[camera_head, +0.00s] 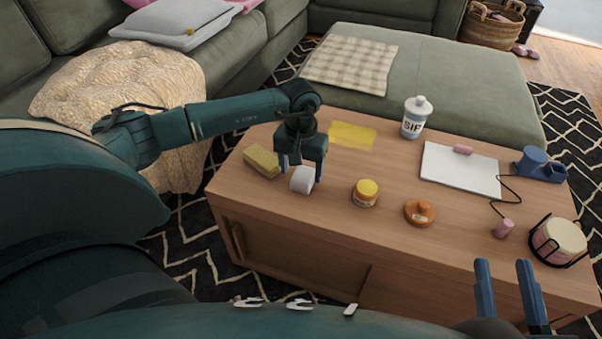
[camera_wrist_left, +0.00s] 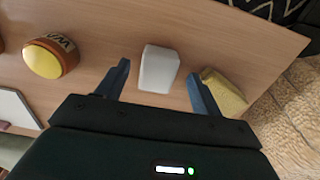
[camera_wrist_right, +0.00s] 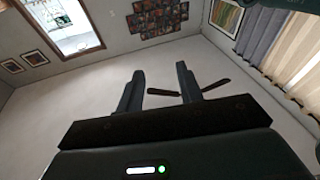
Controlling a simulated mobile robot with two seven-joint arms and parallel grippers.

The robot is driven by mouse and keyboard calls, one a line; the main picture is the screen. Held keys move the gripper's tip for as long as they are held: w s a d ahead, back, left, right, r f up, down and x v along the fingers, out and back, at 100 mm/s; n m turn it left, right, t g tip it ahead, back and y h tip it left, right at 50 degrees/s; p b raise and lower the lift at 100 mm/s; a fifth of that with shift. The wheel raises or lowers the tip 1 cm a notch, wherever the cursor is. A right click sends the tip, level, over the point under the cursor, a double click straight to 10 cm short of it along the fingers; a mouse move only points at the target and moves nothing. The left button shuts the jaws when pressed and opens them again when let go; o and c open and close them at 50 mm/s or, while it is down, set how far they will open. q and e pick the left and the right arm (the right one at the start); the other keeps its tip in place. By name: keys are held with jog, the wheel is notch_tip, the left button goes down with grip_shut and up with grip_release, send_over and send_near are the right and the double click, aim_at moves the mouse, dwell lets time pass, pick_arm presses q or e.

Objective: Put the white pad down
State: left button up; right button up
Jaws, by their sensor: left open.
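The white pad (camera_head: 302,180) is a small white block that appears to rest on the wooden coffee table (camera_head: 300,220), near its front left part. My left gripper (camera_head: 300,171) points down over it with its fingers apart on either side. In the left wrist view the white pad (camera_wrist_left: 158,69) lies between the open fingertips (camera_wrist_left: 158,78), with a gap to each finger. My right gripper (camera_head: 505,263) is open and empty, raised at the lower right of the head view. It also shows open in the right wrist view (camera_wrist_right: 160,77).
A yellow sponge-like block (camera_head: 262,161) lies close left of the pad. A yellow-lidded jar (camera_head: 366,193), an orange lidded pot (camera_head: 419,213), a yellow sheet (camera_head: 352,135), a white bottle (camera_head: 415,118) and a white board (camera_head: 459,170) are on the table. Bare wood lies in front.

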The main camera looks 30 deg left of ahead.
aim_at(301, 178)
pick_arm(q)
notch_tip(301, 178, up, 8)
jog(key=p, duration=0.2)
jog(key=s+d+n+g+h, duration=0.2)
jog(key=s+d+n+h, duration=0.35)
jog(key=d, duration=0.75)
jog(key=s+d+n+g+h, duration=0.1)
jog(key=s+d+n+h, duration=0.2)
jog(key=s+d+h, duration=0.75)
jog(key=s+d+r+n+t+h, duration=0.1)
jog(key=d+r+n+t+h, duration=0.25)
jog(key=r+n, duration=0.45)
jog(key=s+d+r+n+t+h, duration=0.1)
jog(key=d+r+n+t+h, duration=0.2)
jog(key=n, duration=0.8)
jog(key=w+a+n+t+y, duration=0.1)
jog(key=a+n+t+y, duration=0.3)
jog(key=n, duration=1.3)
jog(key=w+a+f+n+t+y, duration=0.1)
jog(key=a+n+t+y, duration=0.4)
jog(key=n, duration=1.2)
jog(key=t+y, duration=0.4)
jog(key=t, duration=0.1)
jog(key=shift+a+f+n+y, duration=0.2)
jog(key=shift+n+y, duration=0.15)
